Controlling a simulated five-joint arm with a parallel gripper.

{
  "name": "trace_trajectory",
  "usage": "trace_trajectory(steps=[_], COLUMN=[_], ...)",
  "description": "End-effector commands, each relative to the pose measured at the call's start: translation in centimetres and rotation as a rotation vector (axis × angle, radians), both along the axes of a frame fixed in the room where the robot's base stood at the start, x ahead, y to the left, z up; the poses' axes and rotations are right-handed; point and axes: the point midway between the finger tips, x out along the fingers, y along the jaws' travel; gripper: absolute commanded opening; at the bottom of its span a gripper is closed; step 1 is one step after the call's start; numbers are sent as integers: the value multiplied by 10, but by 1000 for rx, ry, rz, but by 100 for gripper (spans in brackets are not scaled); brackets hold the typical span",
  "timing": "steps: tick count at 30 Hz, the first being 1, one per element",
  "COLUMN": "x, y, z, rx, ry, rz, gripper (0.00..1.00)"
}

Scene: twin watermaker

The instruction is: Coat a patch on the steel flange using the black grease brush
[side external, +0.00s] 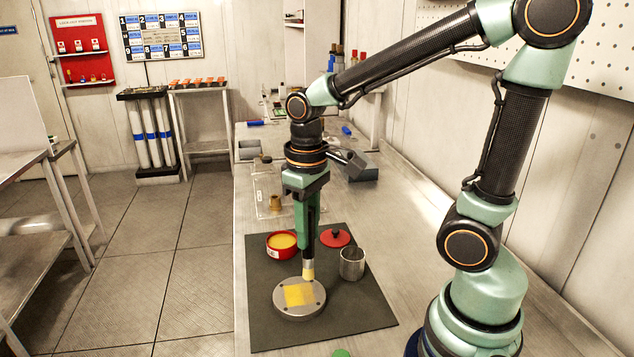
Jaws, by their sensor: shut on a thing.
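The steel flange (301,311) is a round grey disc lying flat on a dark mat (355,317). A yellow patch (299,295) covers part of its top face. My gripper (308,237) points straight down above the far right part of the flange. It is shut on the black grease brush (309,265), whose handle is mostly hidden between the fingers. The brush's pale yellowish tip is at or just over the flange's far edge; I cannot tell whether it touches. An open red tin (271,251) with yellow grease stands behind the flange.
A red lid (335,237) with a dark knob lies right of the tin. A metal cup (352,264) stands right of the flange. A clear tray with a brass part (275,203) and grey blocks lie farther back. The mat's front right is clear.

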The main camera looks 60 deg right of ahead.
Motion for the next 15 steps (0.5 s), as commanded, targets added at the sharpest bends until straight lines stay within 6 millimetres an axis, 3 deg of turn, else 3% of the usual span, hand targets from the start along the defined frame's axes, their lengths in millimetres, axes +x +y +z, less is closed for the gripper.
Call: trace_trajectory(steps=[15], x=[-3], y=[1], z=[-37], rx=[0], ry=[5], rz=[0], gripper=[0])
